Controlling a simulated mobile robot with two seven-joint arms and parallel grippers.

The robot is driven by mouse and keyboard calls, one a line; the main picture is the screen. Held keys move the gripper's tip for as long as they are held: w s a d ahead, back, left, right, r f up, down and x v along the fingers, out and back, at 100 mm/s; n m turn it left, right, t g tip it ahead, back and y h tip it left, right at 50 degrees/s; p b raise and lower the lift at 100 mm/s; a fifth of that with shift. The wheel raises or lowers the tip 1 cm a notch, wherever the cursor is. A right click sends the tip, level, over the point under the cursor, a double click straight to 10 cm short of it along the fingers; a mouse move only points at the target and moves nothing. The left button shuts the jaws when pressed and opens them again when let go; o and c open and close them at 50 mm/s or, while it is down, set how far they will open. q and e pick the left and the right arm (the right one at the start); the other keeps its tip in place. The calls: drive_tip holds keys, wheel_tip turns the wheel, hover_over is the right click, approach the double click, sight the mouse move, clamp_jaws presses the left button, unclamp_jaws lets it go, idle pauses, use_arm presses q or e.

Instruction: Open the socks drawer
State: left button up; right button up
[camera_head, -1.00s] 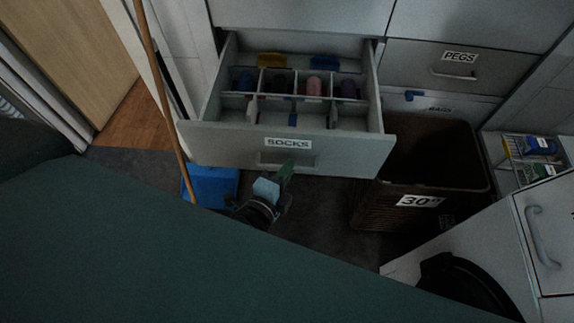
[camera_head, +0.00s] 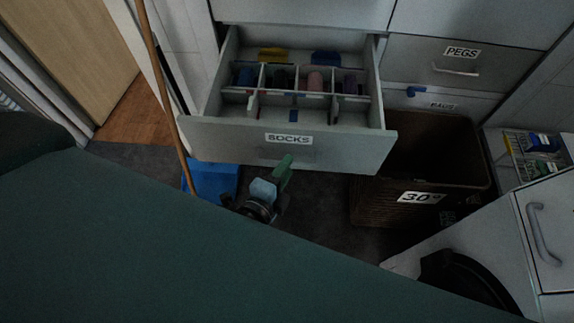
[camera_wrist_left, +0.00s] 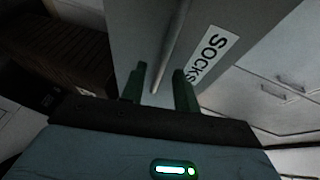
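The socks drawer (camera_head: 230,137) stands pulled out in the head view, with its inside showing. Its front carries a SOCKS label (camera_head: 289,138), which also shows in the left wrist view (camera_wrist_left: 208,55). The bar handle (camera_wrist_left: 172,45) is clear in the left wrist view but dim in the head view. My left gripper (camera_head: 284,168) is just in front of the drawer front, below the label. In the left wrist view its two green fingers (camera_wrist_left: 160,84) are apart, with the handle's near end between them in the picture. Contact cannot be told. My right gripper is not in view.
A dark laundry basket (camera_head: 400,180) stands right of the drawer. A blue bin (camera_head: 212,180) and a wooden pole (camera_head: 162,75) are at the left. The PEGS drawer (camera_head: 430,65) is shut. A white machine (camera_head: 540,230) stands at the lower right.

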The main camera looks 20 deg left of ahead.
use_arm(q)
drive_tip(key=v, duration=0.6)
drive_tip(key=shift+s+b, duration=0.25)
drive_tip(key=shift+b, duration=0.15)
